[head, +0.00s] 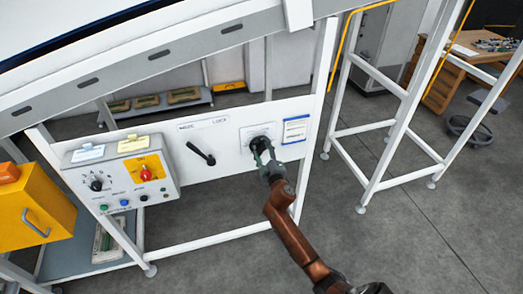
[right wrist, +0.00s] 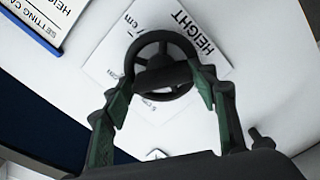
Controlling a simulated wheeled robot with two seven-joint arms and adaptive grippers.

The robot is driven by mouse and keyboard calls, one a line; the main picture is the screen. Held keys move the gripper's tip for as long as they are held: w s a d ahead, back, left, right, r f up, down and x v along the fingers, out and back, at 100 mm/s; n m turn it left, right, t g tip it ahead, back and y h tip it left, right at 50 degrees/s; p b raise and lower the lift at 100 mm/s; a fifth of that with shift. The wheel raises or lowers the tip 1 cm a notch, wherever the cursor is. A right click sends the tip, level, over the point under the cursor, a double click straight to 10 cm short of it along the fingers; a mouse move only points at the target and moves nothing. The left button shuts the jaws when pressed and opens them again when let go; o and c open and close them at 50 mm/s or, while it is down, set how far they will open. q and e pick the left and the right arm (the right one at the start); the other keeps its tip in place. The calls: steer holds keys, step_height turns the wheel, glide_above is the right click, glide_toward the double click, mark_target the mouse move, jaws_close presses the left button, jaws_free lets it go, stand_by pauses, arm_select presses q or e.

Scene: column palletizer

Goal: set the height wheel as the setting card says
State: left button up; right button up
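The height wheel (head: 262,143) is a dark wheel on the white panel below the conveyor. In the right wrist view the wheel (right wrist: 150,40) shows round and spoked, with a bar across it, over a white plate (right wrist: 205,32) marked HEIGHT and cm. My right gripper (right wrist: 164,74) has its green-padded fingers at both sides of the wheel, seemingly closed against the bar's ends. The fingers also show at the wheel in the head view (head: 262,156). The setting card (head: 296,130) hangs right of the wheel; its setting is unreadable, and only part of the card (right wrist: 42,18) shows in the right wrist view. My left gripper is out of view.
A black lever (head: 201,154) sits left of the wheel, below a LOCK label. Further left are a control box (head: 122,175) with knobs and a yellow box (head: 32,210). A white frame (head: 372,185) stands at right. The floor between is clear.

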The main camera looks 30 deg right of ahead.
steer(key=o, duration=0.3)
steer(key=shift+w+a, duration=0.1)
steer(key=shift+w, duration=0.05)
steer(key=shift+f, duration=0.1)
steer(key=shift+s, duration=0.2)
steer(key=shift+s+f, duration=0.1)
steer(key=shift+s, duration=0.25)
steer(key=v, duration=1.1)
